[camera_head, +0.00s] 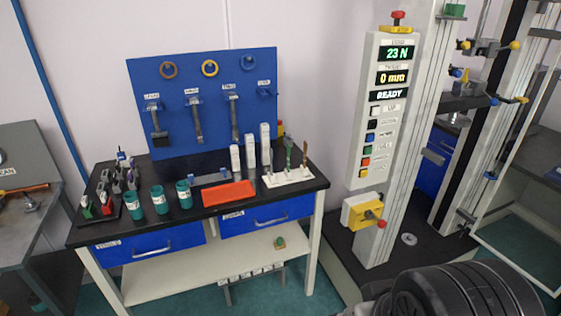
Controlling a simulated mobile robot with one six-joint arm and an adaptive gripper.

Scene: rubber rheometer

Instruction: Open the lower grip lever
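The testing machine's grips sit between its columns at the upper right. An upper grip (488,47) has yellow-tipped handles. A dark rounded part of my arm fills the bottom right. My gripper's fingers are not in view.
A control panel (382,115) reads 23 N, 0 mm and READY. A yellow box with a red button (367,211) is below it. A workbench (219,208) with cups, a red tray and a blue tool board stands left. A clear door frame (538,262) is at far right.

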